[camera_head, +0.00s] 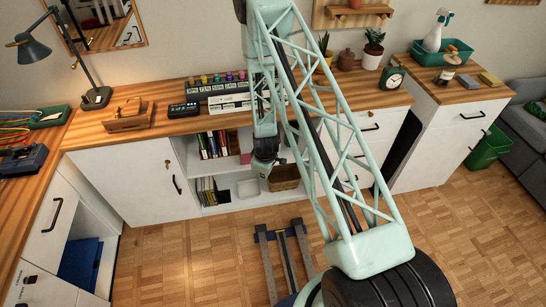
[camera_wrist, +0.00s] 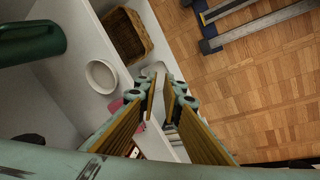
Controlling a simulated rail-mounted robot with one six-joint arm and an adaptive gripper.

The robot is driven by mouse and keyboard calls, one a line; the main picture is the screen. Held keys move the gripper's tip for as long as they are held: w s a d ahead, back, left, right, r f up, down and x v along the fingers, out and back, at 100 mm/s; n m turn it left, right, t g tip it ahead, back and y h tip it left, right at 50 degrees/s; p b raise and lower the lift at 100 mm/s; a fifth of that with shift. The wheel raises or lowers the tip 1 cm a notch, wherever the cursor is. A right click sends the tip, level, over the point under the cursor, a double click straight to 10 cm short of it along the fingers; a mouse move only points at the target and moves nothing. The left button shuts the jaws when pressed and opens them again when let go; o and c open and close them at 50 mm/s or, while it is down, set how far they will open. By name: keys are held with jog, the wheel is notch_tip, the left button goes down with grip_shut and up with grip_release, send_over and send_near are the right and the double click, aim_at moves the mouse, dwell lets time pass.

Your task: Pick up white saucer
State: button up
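In the head view my gripper (camera_head: 264,166) hangs in front of the open shelves.
The wicker basket (camera_head: 284,178) stands right of the dish. Books (camera_head: 213,144) fill the upper shelf's left side. A dark green cylinder (camera_wrist: 30,43) is left of the dish in the wrist view. A blue-and-grey forked frame (camera_head: 283,255) stands on the otherwise open floor.

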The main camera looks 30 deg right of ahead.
jog(key=shift+s+d+f, duration=0.25)
jog(key=shift+s+f, duration=0.05)
jog(key=shift+f, duration=0.35)
jog(key=shift+s+d+f, duration=0.25)
jog(key=shift+f, duration=0.35)
jog(key=shift+w, duration=0.1)
jog(key=w+d+b, duration=0.1)
jog(key=w+d, duration=0.2)
jog(key=w, duration=0.3)
jog(key=shift+w+d, duration=0.1)
jog(key=shift+w, duration=0.05)
jog(key=shift+w+d+b, duration=0.15)
jog(key=shift+w+d, duration=0.2)
jog(key=shift+w, duration=0.3)
jog(key=shift+w+d+b, duration=0.15)
jog(key=shift+w+d, duration=0.2)
jog(key=shift+w, duration=0.35)
jog(key=shift+w+d+b, duration=0.15)
jog(key=shift+w+d, duration=0.2)
jog(key=shift+w, duration=0.3)
jog(key=shift+w+d+f+b, duration=0.1)
jog(key=shift+w+f+b, duration=0.2)
jog(key=shift+f, duration=0.3)
jog(key=shift+c, duration=0.2)
